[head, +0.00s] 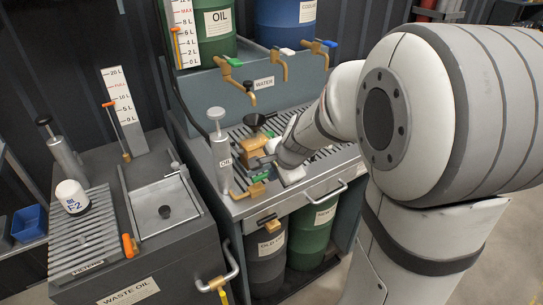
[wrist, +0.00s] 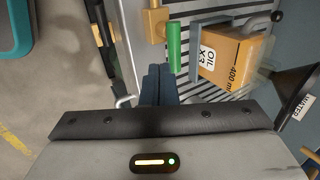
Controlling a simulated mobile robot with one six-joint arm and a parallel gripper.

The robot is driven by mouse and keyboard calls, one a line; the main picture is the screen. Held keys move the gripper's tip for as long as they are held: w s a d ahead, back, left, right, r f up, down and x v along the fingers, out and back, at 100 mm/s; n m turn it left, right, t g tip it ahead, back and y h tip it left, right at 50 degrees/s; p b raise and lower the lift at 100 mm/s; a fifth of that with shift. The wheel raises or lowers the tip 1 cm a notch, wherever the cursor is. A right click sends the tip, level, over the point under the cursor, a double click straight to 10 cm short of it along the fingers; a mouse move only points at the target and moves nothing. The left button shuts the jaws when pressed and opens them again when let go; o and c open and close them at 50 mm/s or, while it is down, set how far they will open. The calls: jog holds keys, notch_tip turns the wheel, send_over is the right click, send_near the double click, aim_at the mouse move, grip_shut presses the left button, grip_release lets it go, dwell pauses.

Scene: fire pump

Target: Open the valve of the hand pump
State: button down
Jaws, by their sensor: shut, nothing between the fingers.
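The grey hand pump (head: 220,155), labelled OIL, stands upright at the left end of the slatted bench. A brass valve (head: 248,191) with a green handle (head: 262,177) sits low beside it. In the wrist view the brass valve body (wrist: 155,24) is at the top, and its green handle (wrist: 174,47) points down the picture, toward my fingers. My gripper (head: 262,162) is shut and empty. Its fingertips (wrist: 158,70) appear just below and left of the green handle's end in the wrist view. I cannot tell whether they touch it.
A brown container (wrist: 232,60) marked OIL X3, 400 ml, stands right of the handle. A black funnel (head: 254,121) is above it in the head view. Brass taps (head: 238,80) overhang the bench. A waste oil unit (head: 140,255) stands left; barrels (head: 268,258) stand below.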

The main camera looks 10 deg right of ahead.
jog(key=shift+w+a+f, duration=0.3)
jog(key=shift+w+f, duration=0.25)
jog(key=shift+w, duration=0.25)
